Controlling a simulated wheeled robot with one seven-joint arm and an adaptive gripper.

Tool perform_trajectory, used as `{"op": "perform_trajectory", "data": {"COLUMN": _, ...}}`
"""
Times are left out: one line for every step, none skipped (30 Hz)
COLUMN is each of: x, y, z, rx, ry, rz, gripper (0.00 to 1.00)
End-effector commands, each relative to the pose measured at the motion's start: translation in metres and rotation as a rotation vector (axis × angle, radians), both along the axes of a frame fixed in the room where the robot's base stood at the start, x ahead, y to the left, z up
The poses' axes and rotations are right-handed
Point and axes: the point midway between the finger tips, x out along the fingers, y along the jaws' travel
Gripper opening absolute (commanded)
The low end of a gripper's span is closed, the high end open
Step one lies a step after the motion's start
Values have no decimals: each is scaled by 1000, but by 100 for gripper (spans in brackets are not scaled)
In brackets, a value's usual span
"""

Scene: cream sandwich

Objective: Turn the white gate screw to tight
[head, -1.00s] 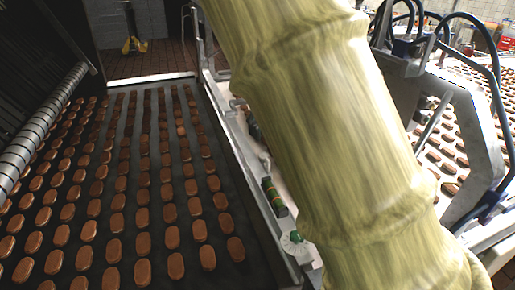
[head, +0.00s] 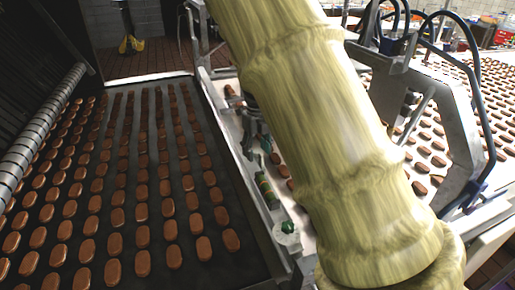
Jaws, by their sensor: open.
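A white round screw (head: 288,234) with a green centre sits on the metal side rail of the dark conveyor, near the bottom middle of the head view. I take it to be the white gate screw; its marks are too small to read. A green and brass cylinder (head: 266,190) lies on the rail just beyond it. My gripper (head: 259,152) shows partly, to the left of my covered arm, above the rail and farther back than the white screw. It is open and apart from the screw. My arm hides the rest of it.
The dark conveyor (head: 60,210) at left carries many rows of brown biscuits. A grey metal frame with blue hoses (head: 460,150) stands at right, beside another belt of biscuits. A yellow pallet jack (head: 131,44) stands at the back.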

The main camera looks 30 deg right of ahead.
Motion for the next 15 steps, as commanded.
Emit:
{"op": "perform_trajectory", "data": {"x": 0, "y": -1, "z": 1, "rx": 0, "ry": -1, "rz": -1, "gripper": 51}}
{"op": "perform_trajectory", "data": {"x": -1, "y": -1, "z": 1, "rx": 0, "ry": -1, "rz": -2, "gripper": 46}}
{"op": "perform_trajectory", "data": {"x": -1, "y": -1, "z": 1, "rx": 0, "ry": -1, "rz": -2, "gripper": 38}}
{"op": "perform_trajectory", "data": {"x": -1, "y": -1, "z": 1, "rx": 0, "ry": -1, "rz": -2, "gripper": 33}}
{"op": "perform_trajectory", "data": {"x": -1, "y": -1, "z": 1, "rx": 0, "ry": -1, "rz": -2, "gripper": 28}}
{"op": "perform_trajectory", "data": {"x": -1, "y": -1, "z": 1, "rx": 0, "ry": -1, "rz": -2, "gripper": 20}}
{"op": "perform_trajectory", "data": {"x": -1, "y": -1, "z": 1, "rx": 0, "ry": -1, "rz": -1, "gripper": 15}}
{"op": "perform_trajectory", "data": {"x": -1, "y": -1, "z": 1, "rx": -1, "ry": -1, "rz": -1, "gripper": 9}}
{"op": "perform_trajectory", "data": {"x": -1, "y": -1, "z": 1, "rx": -1, "ry": -1, "rz": -1, "gripper": 8}}
{"op": "perform_trajectory", "data": {"x": -1, "y": -1, "z": 1, "rx": -1, "ry": -1, "rz": -1, "gripper": 8}}
{"op": "perform_trajectory", "data": {"x": -1, "y": -1, "z": 1, "rx": -1, "ry": -1, "rz": -1, "gripper": 8}}
{"op": "perform_trajectory", "data": {"x": 0, "y": -1, "z": 1, "rx": -1, "ry": -1, "rz": -1, "gripper": 8}}
{"op": "perform_trajectory", "data": {"x": 0, "y": -1, "z": 1, "rx": -1, "ry": -2, "rz": -2, "gripper": 8}}
{"op": "perform_trajectory", "data": {"x": 0, "y": -1, "z": 1, "rx": -1, "ry": -2, "rz": -2, "gripper": 8}}
{"op": "perform_trajectory", "data": {"x": 0, "y": -1, "z": 1, "rx": -1, "ry": -2, "rz": -2, "gripper": 8}}
